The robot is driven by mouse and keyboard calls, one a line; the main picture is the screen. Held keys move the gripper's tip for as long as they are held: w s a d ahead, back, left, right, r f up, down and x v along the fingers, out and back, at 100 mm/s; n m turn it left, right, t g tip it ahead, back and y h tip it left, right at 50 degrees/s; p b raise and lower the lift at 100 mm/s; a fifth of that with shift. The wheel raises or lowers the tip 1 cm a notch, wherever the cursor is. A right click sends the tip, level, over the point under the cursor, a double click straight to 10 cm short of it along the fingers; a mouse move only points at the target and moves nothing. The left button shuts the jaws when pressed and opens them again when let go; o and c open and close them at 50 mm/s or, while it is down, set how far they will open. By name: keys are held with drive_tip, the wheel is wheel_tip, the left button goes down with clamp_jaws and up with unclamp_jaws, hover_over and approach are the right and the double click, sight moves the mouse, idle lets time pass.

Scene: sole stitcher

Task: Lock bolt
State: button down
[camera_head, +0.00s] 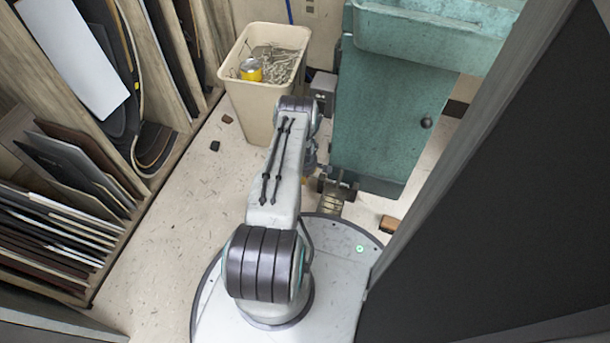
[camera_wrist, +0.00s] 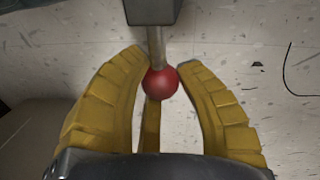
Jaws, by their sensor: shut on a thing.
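In the wrist view a red ball knob (camera_wrist: 160,84) sits on the end of a thin metal rod (camera_wrist: 156,48). The rod comes out of a dark grey block (camera_wrist: 152,11) at the top edge. My gripper (camera_wrist: 163,64) has its yellow ridged fingers closed around the knob, one on each side, with another yellow finger strip below it. The fingertips reach past the knob beside the rod. In the head view my arm hides much of this area, and I cannot make out the red knob there.
A teal cabinet (camera_head: 380,125) with a dark round knob stands right of my arm. A beige bin (camera_head: 255,105) of scrap stands behind it. Shelves of sheets (camera_head: 60,225) line the left. A dark panel (camera_head: 500,210) closes off the right. Floor (camera_head: 165,240) at left is mostly clear.

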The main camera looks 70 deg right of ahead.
drive_tip(key=shift+s, duration=0.3)
drive_tip(key=c, duration=0.8)
unclamp_jaws()
drive_tip(key=shift+c, duration=0.2)
drive_tip(key=shift+r, duration=0.1)
drive_tip(key=shift+a+r, duration=0.1)
drive_tip(key=shift+r, duration=0.45)
wheel_tip(320, 180, up, 10)
drive_tip(key=a, duration=0.2)
drive_tip(key=shift+s+r, duration=0.2)
drive_tip(key=shift+s, duration=0.05)
